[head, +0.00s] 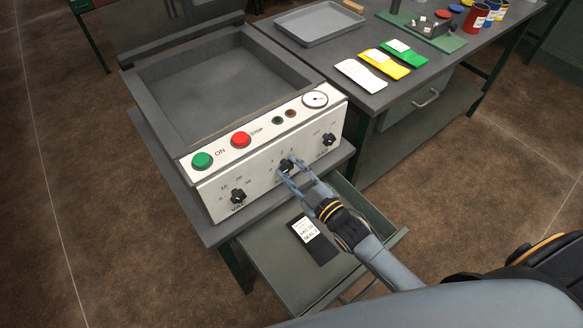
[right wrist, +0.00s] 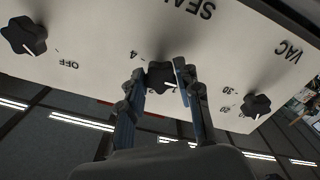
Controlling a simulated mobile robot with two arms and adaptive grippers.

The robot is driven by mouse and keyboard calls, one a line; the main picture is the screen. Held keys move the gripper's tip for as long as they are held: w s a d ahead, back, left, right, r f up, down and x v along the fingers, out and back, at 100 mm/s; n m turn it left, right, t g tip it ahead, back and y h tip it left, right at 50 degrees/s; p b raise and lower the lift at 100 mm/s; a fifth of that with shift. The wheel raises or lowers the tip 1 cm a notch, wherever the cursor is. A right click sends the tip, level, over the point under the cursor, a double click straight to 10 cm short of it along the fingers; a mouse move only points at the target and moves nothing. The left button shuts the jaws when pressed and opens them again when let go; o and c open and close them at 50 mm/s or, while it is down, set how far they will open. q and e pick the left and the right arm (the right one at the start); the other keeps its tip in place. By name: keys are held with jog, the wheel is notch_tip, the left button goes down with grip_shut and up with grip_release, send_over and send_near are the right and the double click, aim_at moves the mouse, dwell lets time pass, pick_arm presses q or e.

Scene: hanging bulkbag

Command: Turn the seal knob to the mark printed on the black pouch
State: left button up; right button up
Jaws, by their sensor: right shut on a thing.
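The seal knob (head: 287,165) is the black middle knob on the sealing machine's white front panel; it also shows in the right wrist view (right wrist: 160,74). My right gripper (head: 287,170) is shut on it, with one finger on each side (right wrist: 155,82). A white pointer line shows on the knob; the number it faces is hard to read. The black pouch (head: 322,252) lies in the open drawer below the panel. Its white label (head: 305,229) carries printed lines, too small to read surely. My left gripper is not in view.
The VAC knob (head: 238,196) and gas knob (head: 329,139) flank the seal knob. The panel also has a green button (head: 202,160), a red button (head: 241,139) and a gauge (head: 315,99). White, yellow and green pouches and a grey tray (head: 320,24) lie on the right table.

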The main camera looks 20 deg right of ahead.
jog(key=m+p, duration=0.1)
jog(key=m, duration=0.3)
jog(key=shift+m, duration=0.3)
jog(key=m+p, duration=0.1)
jog(key=m, duration=0.3)
jog(key=shift+m, duration=0.3)
jog(key=m, duration=0.4)
jog(key=shift+a, duration=0.1)
jog(key=shift+m, duration=2.4)
jog(key=o, duration=1.2)
jog(key=shift+c, duration=0.2)
jog(key=shift+s, duration=0.15)
